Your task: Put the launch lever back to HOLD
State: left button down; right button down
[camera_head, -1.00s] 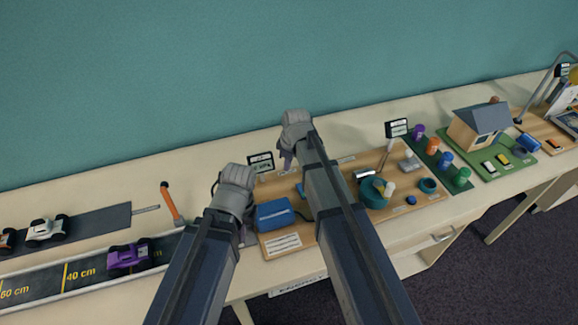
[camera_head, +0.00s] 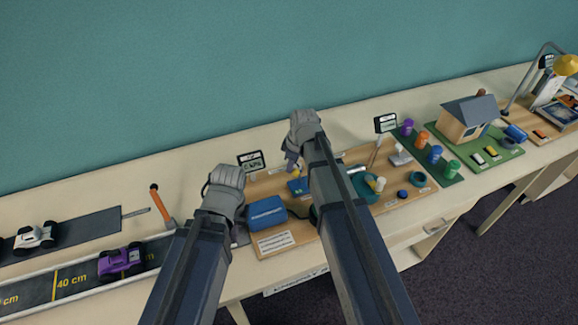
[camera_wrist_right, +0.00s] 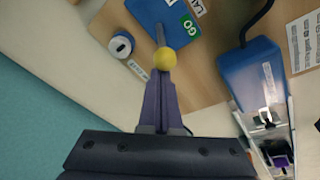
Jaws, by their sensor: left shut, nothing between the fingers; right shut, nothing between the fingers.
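The launch lever's yellow ball knob (camera_wrist_right: 164,59) stands on a thin grey rod rising from a blue lever box (camera_wrist_right: 165,20) in the right wrist view. A green GO label (camera_wrist_right: 189,24) lies on the box, just right of the rod. No HOLD label can be read. My right gripper (camera_wrist_right: 161,78) is shut and empty, its purple fingertips right at the knob; I cannot tell if they touch. In the head view the right gripper (camera_head: 292,164) is above the lever box (camera_head: 298,187), partly hidden by my arm. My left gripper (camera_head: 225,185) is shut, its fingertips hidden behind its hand.
A blue block-shaped device (camera_head: 266,212) stands on the wooden board (camera_head: 285,236) between my arms. A small display (camera_head: 250,161) stands behind it. A teal cup (camera_head: 364,187) and a green mat with a house (camera_head: 470,116) are to the right. A track with a purple car (camera_head: 122,261) lies left.

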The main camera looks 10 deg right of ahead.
jog(key=shift+w+d+r+y, duration=0.1)
jog(key=shift+d+r+y, duration=0.05)
jog(key=shift+d+y, duration=0.25)
jog(key=shift+w+d+r+y, duration=0.1)
jog(key=shift+d+y, duration=0.3)
jog(key=shift+y, duration=0.1)
pick_arm(q)
jog(key=shift+f+b, duration=0.55)
pick_arm(e)
jog(key=shift+w+d+g+y, duration=0.2)
jog(key=shift+d+g+y, duration=0.1)
jog(key=shift+d+y, duration=0.6)
jog(key=shift+w+d+r, duration=0.1)
jog(key=shift+d+r, duration=0.1)
jog(key=shift+d, duration=0.3)
jog(key=shift+d+f, duration=0.1)
jog(key=shift+d, duration=0.45)
jog(key=shift+a, duration=0.1)
pick_arm(q)
jog(key=shift+f, duration=0.15)
pick_arm(e)
jog(key=shift+a+f, duration=0.1)
jog(key=shift+a, duration=0.05)
pick_arm(q)
jog(key=shift+f+b, duration=0.25)
jog(key=shift+b, duration=0.15)
pick_arm(e)
jog(key=shift+a+f, duration=0.25)
jog(key=shift+a, duration=0.3)
